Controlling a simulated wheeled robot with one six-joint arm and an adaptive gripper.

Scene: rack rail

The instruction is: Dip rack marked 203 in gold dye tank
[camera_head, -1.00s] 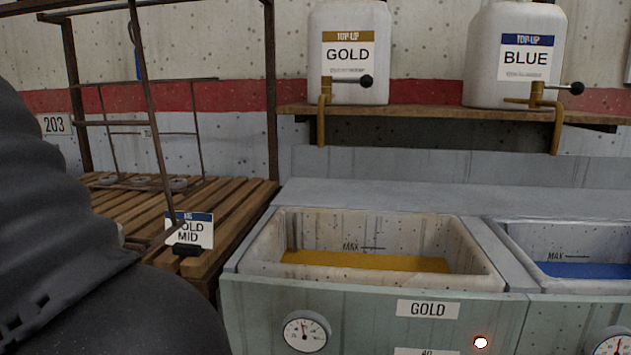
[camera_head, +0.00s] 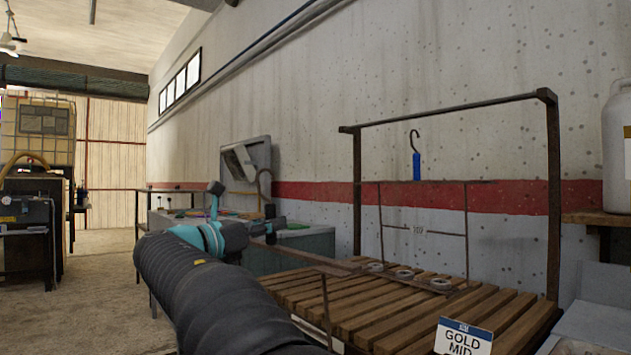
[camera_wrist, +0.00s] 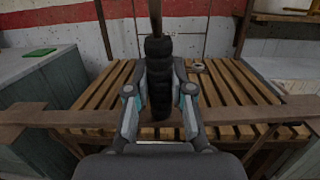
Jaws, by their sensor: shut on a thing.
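My gripper (camera_wrist: 160,100) is shut on the black ribbed handle (camera_wrist: 158,62) of a rusty rack. It also shows in the head view (camera_head: 268,228), left of the slatted bench. The held rack's hook (camera_head: 263,180) rises above the handle, and its brown top bar (camera_wrist: 65,117) crosses the wrist view just below the grip. Its number plate is not visible now. A second rack with a blue handle (camera_head: 416,166) is at the back of the bench; its small plate (camera_head: 418,230) is too blurred to read surely. The gold tank is out of view.
The slatted bench (camera_head: 365,315) carries a GOLD MID sign (camera_head: 463,338) at its front right. A rusty upright frame (camera_head: 553,190) stands at its back. A grey counter edge (camera_head: 605,295) lies to the right. Open floor (camera_head: 105,290) extends at left.

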